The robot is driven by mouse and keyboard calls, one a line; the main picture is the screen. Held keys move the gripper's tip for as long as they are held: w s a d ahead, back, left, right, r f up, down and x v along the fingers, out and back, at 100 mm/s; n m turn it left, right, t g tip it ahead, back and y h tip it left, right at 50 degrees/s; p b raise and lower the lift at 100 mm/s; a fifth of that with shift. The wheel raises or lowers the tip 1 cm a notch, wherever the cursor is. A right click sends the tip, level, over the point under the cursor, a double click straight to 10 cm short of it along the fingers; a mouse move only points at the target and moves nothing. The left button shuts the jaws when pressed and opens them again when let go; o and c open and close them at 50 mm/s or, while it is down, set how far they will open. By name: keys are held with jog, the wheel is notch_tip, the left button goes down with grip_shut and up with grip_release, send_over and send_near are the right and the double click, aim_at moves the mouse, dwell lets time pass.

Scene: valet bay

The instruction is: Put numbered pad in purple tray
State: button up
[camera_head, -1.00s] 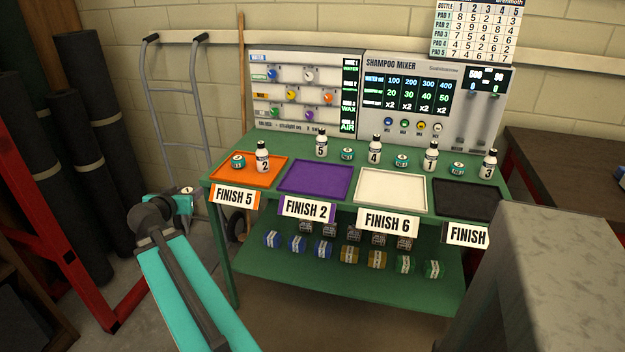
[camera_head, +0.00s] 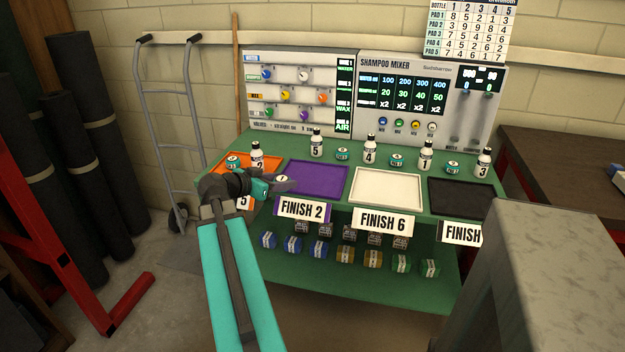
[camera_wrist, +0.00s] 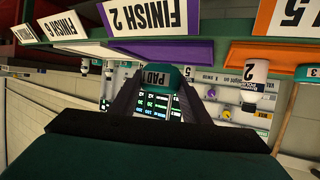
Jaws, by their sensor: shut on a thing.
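My gripper (camera_head: 286,186) is shut on a small round teal pad with a pale top (camera_head: 282,178). In the wrist view the pad (camera_wrist: 155,76) shows the word PAD and sits between the dark fingers (camera_wrist: 155,92); its number is not readable. The purple tray (camera_head: 318,180) looks empty on the green bench, behind the FINISH 2 sign. My gripper and the pad appear over the tray's left edge; their height above it is unclear. In the wrist view the tray's purple rim (camera_wrist: 205,52) runs just beside the pad.
The orange tray (camera_head: 216,172) at left holds a teal pad (camera_head: 233,162) and bottle 2 (camera_head: 257,152), partly hidden by my arm. The white tray (camera_head: 385,190) and black tray (camera_head: 465,198) look empty. Several bottles and pads stand behind the trays, before the mixer panel (camera_head: 425,95).

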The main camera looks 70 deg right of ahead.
jog(key=p, duration=0.2)
send_over(299, 176)
jog(key=shift+f, duration=0.75)
jog(key=shift+f, duration=0.15)
dwell(0.4)
jog(key=shift+f+p, duration=0.35)
jog(key=shift+f, duration=1.25)
jog(key=shift+f, duration=0.15)
jog(key=o, duration=1)
jog(key=shift+r, duration=0.2)
